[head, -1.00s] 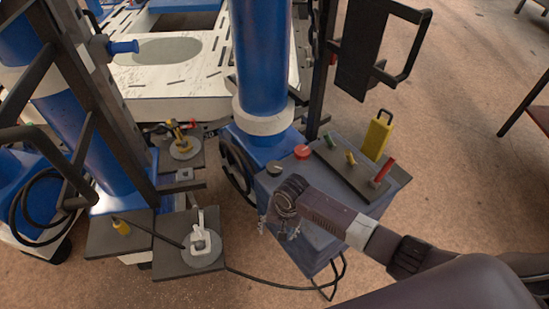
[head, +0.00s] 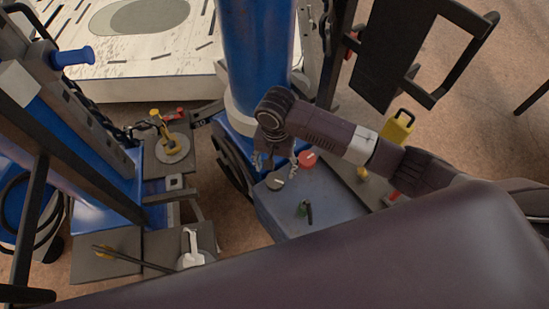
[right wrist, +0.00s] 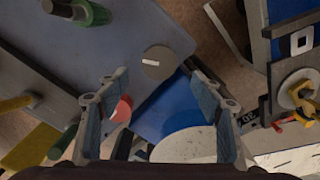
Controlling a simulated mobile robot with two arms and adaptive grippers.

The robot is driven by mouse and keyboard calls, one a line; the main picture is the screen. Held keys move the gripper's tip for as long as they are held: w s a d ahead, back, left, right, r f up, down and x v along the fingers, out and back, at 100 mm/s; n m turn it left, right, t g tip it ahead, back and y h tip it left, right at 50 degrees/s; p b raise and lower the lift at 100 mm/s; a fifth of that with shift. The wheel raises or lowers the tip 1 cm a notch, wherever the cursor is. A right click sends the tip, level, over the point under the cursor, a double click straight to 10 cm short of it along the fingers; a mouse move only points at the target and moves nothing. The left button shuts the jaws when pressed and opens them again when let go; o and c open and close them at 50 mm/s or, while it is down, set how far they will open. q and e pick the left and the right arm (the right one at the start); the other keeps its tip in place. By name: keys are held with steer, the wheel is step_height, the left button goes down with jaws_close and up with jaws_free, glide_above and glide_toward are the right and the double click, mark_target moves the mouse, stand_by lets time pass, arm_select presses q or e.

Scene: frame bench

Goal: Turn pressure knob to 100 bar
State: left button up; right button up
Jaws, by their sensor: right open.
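A dark round knob with a white mark (head: 275,184) sits on top of the blue-grey console (head: 262,208). A red round knob (head: 307,159) sits behind it to the right. I cannot read any pressure scale. My right gripper (head: 274,164) is open and empty, pointing down just behind the dark knob. In the right wrist view, the dark knob (right wrist: 159,62) shows just beyond the gap between the open fingertips (right wrist: 157,80), apparently untouched. The red knob (right wrist: 123,108) is partly covered by the left finger. My left gripper is not in view.
A strip with levers, including a yellow one (head: 362,173), is partly behind my right arm. A blue column (head: 252,60) rises close behind the gripper.

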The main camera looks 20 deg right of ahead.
mark_target(275, 180)
steer(key=shift+w+f, duration=0.1)
steer(key=shift+f, duration=0.4)
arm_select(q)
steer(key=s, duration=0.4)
arm_select(e)
steer(key=f, duration=0.5)
steer(key=shift+s, duration=0.35)
steer(key=shift+f, duration=0.65)
steer(key=c, duration=1.2)
steer(key=shift+o, duration=0.2)
steer(key=shift+r+n+p, duration=0.2)
steer(key=shift+n+p, duration=1)
steer(key=n+p, duration=0.2)
steer(key=shift+n, duration=0.4)
steer(key=n+p, duration=0.1)
steer(key=n, duration=0.2)
steer(key=shift+n, duration=0.3)
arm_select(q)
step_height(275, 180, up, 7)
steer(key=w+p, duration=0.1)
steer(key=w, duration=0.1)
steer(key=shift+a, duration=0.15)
arm_select(e)
steer(key=shift+w+f+n, duration=0.1)
steer(key=shift+f+n, duration=0.05)
steer(key=shift+n, duration=1.35)
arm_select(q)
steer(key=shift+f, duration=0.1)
